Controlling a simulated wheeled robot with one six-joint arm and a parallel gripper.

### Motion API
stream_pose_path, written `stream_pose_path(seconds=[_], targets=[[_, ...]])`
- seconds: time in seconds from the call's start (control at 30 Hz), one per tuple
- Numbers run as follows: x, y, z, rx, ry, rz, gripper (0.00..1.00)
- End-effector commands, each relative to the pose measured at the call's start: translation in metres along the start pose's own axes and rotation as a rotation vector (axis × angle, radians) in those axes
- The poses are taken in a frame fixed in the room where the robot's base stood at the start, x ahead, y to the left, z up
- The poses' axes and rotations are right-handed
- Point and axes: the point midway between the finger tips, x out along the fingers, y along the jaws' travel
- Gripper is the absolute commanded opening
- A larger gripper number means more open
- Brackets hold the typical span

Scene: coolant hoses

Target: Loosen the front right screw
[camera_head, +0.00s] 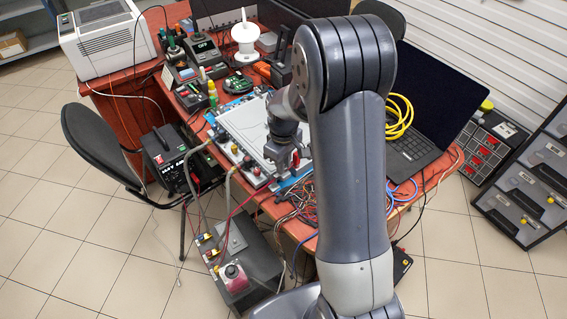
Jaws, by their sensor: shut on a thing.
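A light grey flat unit (243,124) lies on the red-brown table, with hose and cable fittings along its front edge. My gripper (281,168) points down at the front right corner of this unit. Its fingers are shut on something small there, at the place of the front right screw. The screw itself is hidden by the fingers, so I cannot see how far it is turned. My large grey arm covers the area to the right of the unit.
Tangled wires (298,205) lie at the table's front edge. A laptop (437,98) and yellow cable (399,117) are on the right.

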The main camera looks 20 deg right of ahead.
Motion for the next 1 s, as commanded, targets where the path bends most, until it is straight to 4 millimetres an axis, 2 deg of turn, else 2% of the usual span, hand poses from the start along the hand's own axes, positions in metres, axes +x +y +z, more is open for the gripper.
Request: stream_pose_path(seconds=[0.63, 0.67, 0.9, 1.0], targets=[[-0.0007, 0.0002, -0.0005, -0.046, 0.002, 0.001, 0.0], [-0.0007, 0.0002, -0.0005, -0.046, 0.002, 0.001, 0.2], [-0.0004, 0.0001, -0.0002, -0.045, 0.001, 0.001, 0.4], [-0.0002, 0.0, -0.0002, -0.045, 0.001, 0.0, 0.4]])
